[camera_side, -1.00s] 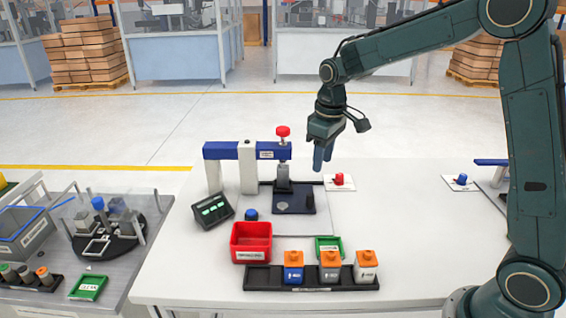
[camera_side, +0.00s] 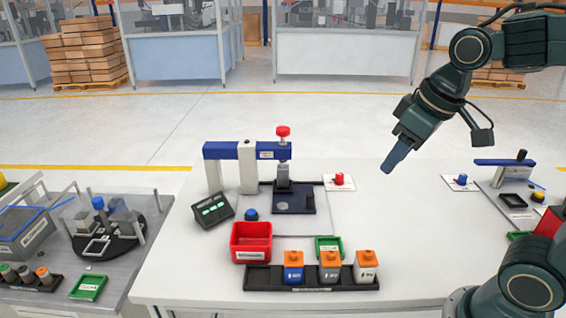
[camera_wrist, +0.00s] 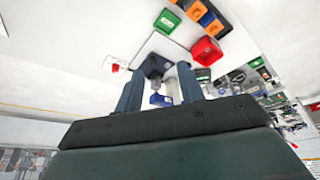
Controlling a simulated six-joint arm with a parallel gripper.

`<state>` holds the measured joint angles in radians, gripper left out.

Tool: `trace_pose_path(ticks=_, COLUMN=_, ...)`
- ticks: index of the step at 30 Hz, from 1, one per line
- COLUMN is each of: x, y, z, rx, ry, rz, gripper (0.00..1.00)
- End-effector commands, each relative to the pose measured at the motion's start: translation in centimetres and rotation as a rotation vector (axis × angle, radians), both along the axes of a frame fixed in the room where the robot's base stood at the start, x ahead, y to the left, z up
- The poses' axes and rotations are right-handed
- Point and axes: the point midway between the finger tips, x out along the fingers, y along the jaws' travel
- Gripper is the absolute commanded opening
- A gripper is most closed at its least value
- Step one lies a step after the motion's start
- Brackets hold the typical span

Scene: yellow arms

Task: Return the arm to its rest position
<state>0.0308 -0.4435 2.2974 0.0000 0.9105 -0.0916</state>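My dark green arm is raised at the right in the side view. My gripper (camera_side: 390,166) hangs above the right part of the white table (camera_side: 410,240), tilted down to the left and clear of everything. In the wrist view the two blue-grey fingers of my gripper (camera_wrist: 158,82) stand apart with nothing held between them. The press fixture's dark plate (camera_wrist: 155,66) shows beyond the fingers. The task names no object other than the arm.
A press with a blue beam (camera_side: 222,151) and red knob stands left of my gripper. A red bin (camera_side: 251,242), a green tray (camera_side: 328,247) and a black rack (camera_side: 312,285) with orange-topped blocks sit in front.

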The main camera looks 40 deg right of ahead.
Motion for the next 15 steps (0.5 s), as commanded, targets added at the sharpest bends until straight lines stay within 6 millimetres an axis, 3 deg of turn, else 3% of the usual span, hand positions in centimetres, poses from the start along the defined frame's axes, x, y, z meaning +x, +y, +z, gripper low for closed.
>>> trace_pose_path(ticks=6, x=-4.1, y=0.5, z=-0.4, rx=0.018, ry=-0.066, rz=-0.026, gripper=0.38)
trace_pose_path(ticks=15, x=-7.0, y=0.8, z=-1.3, rx=0.035, ry=-0.113, rz=-0.050, gripper=0.38)
